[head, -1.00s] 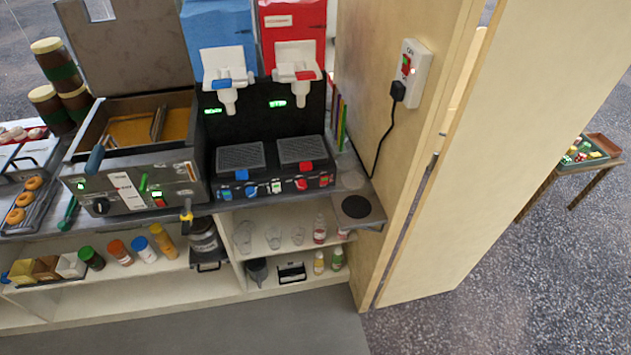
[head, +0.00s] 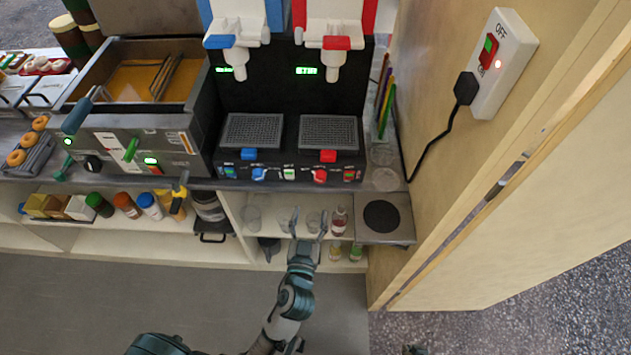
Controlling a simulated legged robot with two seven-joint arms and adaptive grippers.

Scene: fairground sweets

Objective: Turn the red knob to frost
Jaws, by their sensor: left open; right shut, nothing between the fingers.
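The red knob (head: 320,176) is on the low front panel of the black two-spout machine (head: 275,110), under its right drip tray. A blue knob (head: 258,174) sits to its left. Small coloured labels flank the knobs, too small to read, so I cannot tell the red knob's setting. My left gripper (head: 308,222) is open and empty, fingers pointing up toward the machine, below the red knob and apart from it, in front of the lower shelf. Only a small tip of my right gripper (head: 415,350) shows at the bottom edge, fingers together.
A fryer (head: 135,150) stands left of the machine. A wall switch (head: 490,62) with a plug and black cord is at right. Glasses and bottles stand on the shelf below. The floor in front is clear.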

